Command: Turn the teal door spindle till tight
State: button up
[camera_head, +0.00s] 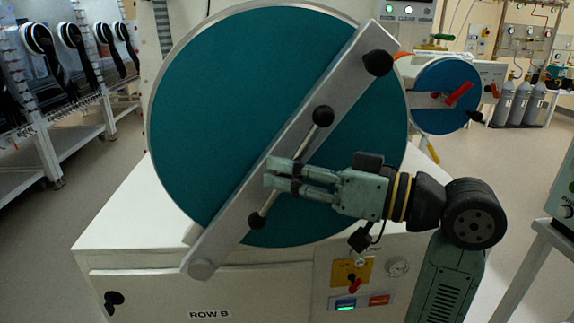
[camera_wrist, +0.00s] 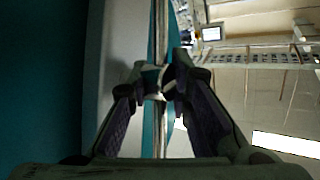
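The big round teal door (camera_head: 215,95) fills the middle of the head view, with a wide grey bar (camera_head: 225,228) slanting across it. In front of the bar lies the spindle handle, a thin metal rod (camera_head: 307,143) with a black knob at each end, slanting from upper right to lower left. My gripper (camera_head: 271,173) reaches in from the right and covers the middle of the rod. In the wrist view its fingertips (camera_wrist: 158,80) stand close together, with a small pale patch between them. I cannot tell whether they touch the spindle, and its hub is hidden.
A smaller blue door (camera_head: 440,85) with a red handle is behind at right. A yellow plate with a red valve (camera_head: 354,286) is on the cabinet front below my wrist. A rack of black gloves (camera_head: 72,36) stands at left; floor between is clear.

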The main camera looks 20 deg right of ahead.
jog(key=shift+w, duration=0.1)
jog(key=shift+c, duration=0.4)
grip_shut()
dwell(0.3)
